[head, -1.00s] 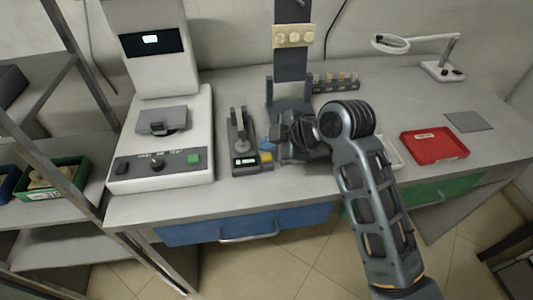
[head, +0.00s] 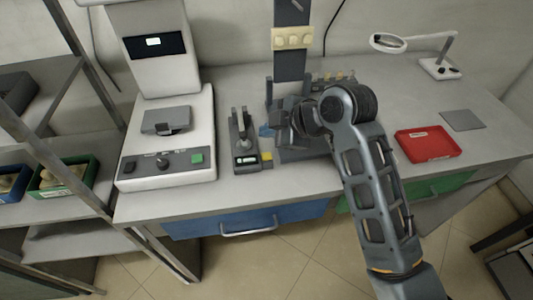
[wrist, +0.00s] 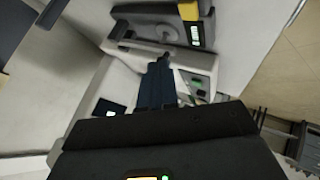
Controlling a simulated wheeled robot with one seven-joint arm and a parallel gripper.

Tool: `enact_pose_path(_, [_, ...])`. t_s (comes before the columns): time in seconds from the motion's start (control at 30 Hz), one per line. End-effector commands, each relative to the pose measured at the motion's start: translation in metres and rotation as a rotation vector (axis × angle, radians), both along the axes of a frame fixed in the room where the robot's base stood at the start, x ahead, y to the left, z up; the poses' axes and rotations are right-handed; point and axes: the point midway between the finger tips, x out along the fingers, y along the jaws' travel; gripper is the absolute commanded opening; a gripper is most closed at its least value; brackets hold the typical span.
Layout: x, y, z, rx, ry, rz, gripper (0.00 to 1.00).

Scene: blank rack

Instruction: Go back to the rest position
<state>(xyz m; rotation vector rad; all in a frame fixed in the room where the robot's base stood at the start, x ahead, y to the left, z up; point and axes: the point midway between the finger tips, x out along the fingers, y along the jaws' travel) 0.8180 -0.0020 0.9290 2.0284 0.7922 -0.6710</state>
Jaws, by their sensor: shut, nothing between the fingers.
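My gripper (head: 281,122) is above the bench at the end of my bent arm, level with the front of the dark stand and pointing left. In the wrist view its dark fingers (wrist: 157,86) are together, with nothing between them. The small grey gauge (head: 244,146) with a lit display is to the left of my gripper; it also shows in the wrist view (wrist: 160,28). A gap in the picture separates my gripper from the gauge. My forearm hides part of the bench behind it.
A white machine (head: 195,107) stands at the bench's left. The dark stand (head: 290,62) rises behind my gripper. A red tray (head: 428,144), a grey mat (head: 462,120) and a magnifier lamp (head: 440,68) are at the right. A metal shelf (head: 50,207) borders the left.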

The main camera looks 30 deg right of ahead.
Motion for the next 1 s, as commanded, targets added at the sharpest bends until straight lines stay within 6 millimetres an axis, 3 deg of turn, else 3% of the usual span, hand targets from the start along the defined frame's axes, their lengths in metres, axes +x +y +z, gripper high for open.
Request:
enact_pose_path(0.33, [-0.001, 0.0, -0.001, 0.002, 0.001, -0.002, 0.0])
enact_pose_path(0.47, [-0.011, 0.005, -0.011, 0.031, -0.001, -0.039, 0.0])
enact_pose_path(0.57, [-0.03, 0.012, -0.028, 0.081, -0.005, -0.114, 0.0])
enact_pose_path(0.8, [-0.097, 0.025, -0.065, 0.236, -0.041, -0.351, 0.0])
enact_pose_path(1.0, [-0.162, 0.026, -0.077, 0.35, -0.087, -0.522, 0.0])
